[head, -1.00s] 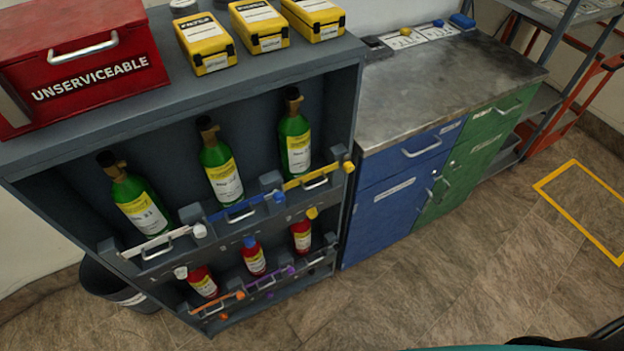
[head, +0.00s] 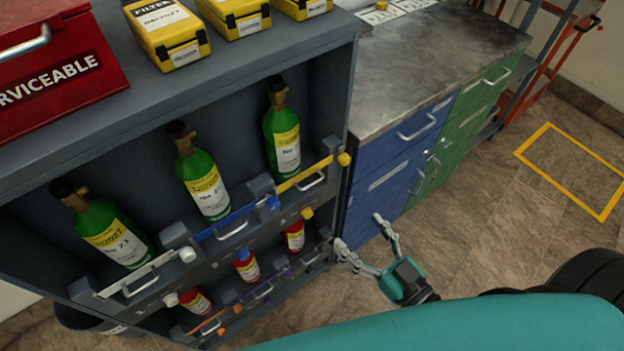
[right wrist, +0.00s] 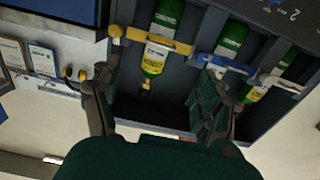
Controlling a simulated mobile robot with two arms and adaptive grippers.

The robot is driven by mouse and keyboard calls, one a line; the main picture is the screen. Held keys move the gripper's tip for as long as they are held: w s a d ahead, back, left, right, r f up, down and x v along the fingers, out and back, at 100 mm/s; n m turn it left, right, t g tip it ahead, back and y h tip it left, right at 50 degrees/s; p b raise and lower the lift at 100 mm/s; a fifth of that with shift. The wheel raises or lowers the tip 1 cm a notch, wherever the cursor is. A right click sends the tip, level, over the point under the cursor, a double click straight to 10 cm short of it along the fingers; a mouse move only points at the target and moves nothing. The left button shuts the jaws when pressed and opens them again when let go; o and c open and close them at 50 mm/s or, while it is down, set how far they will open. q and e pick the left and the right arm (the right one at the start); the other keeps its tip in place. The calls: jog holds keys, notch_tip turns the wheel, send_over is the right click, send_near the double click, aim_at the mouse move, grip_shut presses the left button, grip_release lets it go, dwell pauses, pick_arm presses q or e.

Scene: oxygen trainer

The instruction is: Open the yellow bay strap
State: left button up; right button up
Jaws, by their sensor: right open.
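The yellow bay strap (head: 307,177) lies across the front of the upper right bay, with a metal handle and a yellow knob (head: 344,159) at its right end. It is closed in front of a green cylinder (head: 283,135). My right gripper (head: 362,240) is open and empty, in front of the blue cabinet and to the lower right of the strap, apart from it. In the right wrist view the yellow strap (right wrist: 160,40) and its knob (right wrist: 115,31) appear beyond the open fingers (right wrist: 160,95). My left gripper is not in view.
A white strap (head: 140,276) and a blue strap (head: 236,223) close the other upper bays. Small red cylinders (head: 247,268) stand in the lower row. Yellow filter boxes (head: 168,32) and a red box (head: 60,70) are on top. The floor at right is clear.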

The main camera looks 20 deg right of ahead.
aim_at(314, 182)
jog(key=p+x, duration=0.2)
jog(key=x, duration=1.3)
jog(key=shift+w+a, duration=0.15)
jog(key=shift+w, duration=0.2)
jog(key=shift+f, duration=0.1)
jog(key=c, duration=1.6)
jog(key=shift+s, duration=0.1)
